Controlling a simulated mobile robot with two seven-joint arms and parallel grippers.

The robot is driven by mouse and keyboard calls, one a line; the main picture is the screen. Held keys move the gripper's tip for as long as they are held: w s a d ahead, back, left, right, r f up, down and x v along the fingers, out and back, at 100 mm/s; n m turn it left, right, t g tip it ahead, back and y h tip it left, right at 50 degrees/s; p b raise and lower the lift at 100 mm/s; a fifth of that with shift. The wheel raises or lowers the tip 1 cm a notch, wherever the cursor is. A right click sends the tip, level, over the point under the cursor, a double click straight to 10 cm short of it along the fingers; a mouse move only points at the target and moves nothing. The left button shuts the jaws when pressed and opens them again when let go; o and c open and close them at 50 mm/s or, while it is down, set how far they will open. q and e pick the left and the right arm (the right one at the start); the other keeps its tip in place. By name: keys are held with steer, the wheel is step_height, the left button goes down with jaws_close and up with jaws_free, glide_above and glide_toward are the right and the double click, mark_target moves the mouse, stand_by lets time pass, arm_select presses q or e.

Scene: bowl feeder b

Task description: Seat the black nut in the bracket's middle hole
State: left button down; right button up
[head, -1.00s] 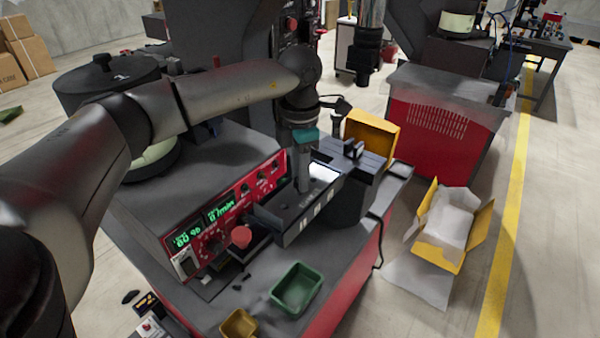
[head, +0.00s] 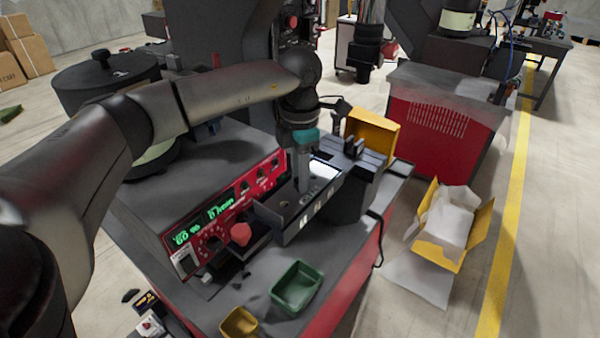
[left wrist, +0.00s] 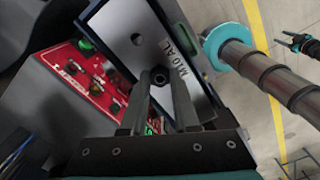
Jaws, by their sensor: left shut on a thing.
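In the left wrist view the bracket (left wrist: 118,24) has a round hole and an "M10 AL" label. My left gripper (head: 303,188) points down at the plate. In the left wrist view its fingers (left wrist: 160,82) are shut on the black nut (left wrist: 160,75), a small dark ring over the plate. I cannot tell whether the nut touches the plate. The hole under it is hidden. In the head view the nut cannot be made out. My right gripper is not seen.
A green tray (head: 297,287) and a small yellow tray (head: 239,323) lie in front. A yellow bin (head: 373,135) stands behind. In the left wrist view a ringed tube (left wrist: 270,75) is at right.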

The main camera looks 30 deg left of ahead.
arm_select(q)
steer(key=shift+f, duration=0.45)
steer(key=c, duration=0.6)
jaws_free()
step_height(320, 180, up, 15)
steer(key=shift+r+b, duration=0.1)
steer(key=shift+b, duration=0.25)
